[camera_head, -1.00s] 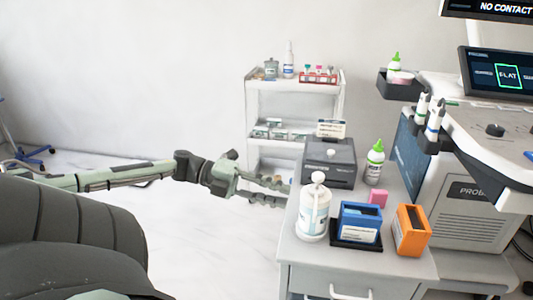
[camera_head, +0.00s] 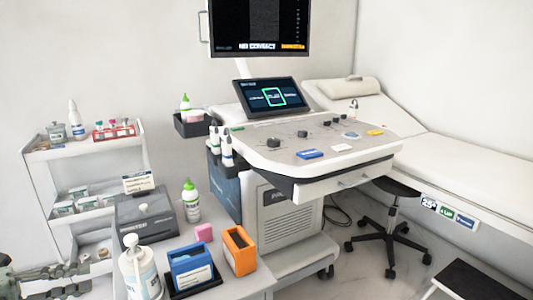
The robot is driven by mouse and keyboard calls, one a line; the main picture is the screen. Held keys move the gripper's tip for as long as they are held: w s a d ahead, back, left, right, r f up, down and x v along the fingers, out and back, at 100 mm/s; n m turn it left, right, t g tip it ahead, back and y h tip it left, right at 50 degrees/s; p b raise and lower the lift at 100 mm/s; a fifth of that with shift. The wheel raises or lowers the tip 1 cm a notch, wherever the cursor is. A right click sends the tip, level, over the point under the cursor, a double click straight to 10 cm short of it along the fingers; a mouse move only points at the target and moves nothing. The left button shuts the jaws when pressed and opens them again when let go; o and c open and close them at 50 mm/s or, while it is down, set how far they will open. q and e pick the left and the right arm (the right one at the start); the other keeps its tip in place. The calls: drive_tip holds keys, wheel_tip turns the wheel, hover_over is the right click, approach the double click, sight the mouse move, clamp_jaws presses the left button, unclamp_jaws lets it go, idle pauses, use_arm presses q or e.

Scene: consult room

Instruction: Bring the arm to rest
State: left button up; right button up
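My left gripper (camera_head: 84,279) shows at the lower left corner of the head view, pointing right. Its two fingers are apart, with a gap and nothing seen between them. It is left of the cabinet top, close to the white pump bottle (camera_head: 141,272); I cannot tell whether they touch. Most of my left arm is outside the picture. My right gripper is not in view.
The cabinet top (camera_head: 215,262) holds a blue box (camera_head: 191,268), an orange box (camera_head: 239,250), a pink block (camera_head: 204,232), a green-capped bottle (camera_head: 191,204) and a grey box (camera_head: 150,218). A white cart (camera_head: 90,153) stands behind. The ultrasound console (camera_head: 310,160), stool (camera_head: 393,222) and couch (camera_head: 450,160) are right.

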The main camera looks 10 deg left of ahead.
use_arm(q)
drive_tip(key=w+a+f+n+t+y, duration=0.3)
drive_tip(key=a+f+n+t+y, duration=0.2)
drive_tip(key=f+n+y, duration=0.6)
drive_tip(key=s+d+f+n+g+y, duration=0.1)
drive_tip(key=s+f+n+g+y, duration=0.1)
drive_tip(key=f+n, duration=0.35)
drive_tip(key=s+d+f+n+g+y, duration=0.1)
drive_tip(key=s+f+n+g+y, duration=0.1)
drive_tip(key=f+n, duration=0.35)
drive_tip(key=s+d+f+n+g, duration=0.1)
drive_tip(key=s+d+f+g, duration=0.2)
drive_tip(key=d, duration=0.4)
drive_tip(key=s+d+f+n+g+h, duration=0.1)
drive_tip(key=s+d+f+g, duration=0.2)
drive_tip(key=d+f, duration=0.3)
drive_tip(key=s+d+f+n+g+h, duration=0.1)
drive_tip(key=s+d+f, duration=0.3)
drive_tip(key=d, duration=0.4)
drive_tip(key=shift+f+n+g, duration=0.3)
drive_tip(key=shift+n+g, duration=0.1)
drive_tip(key=shift+g, duration=0.5)
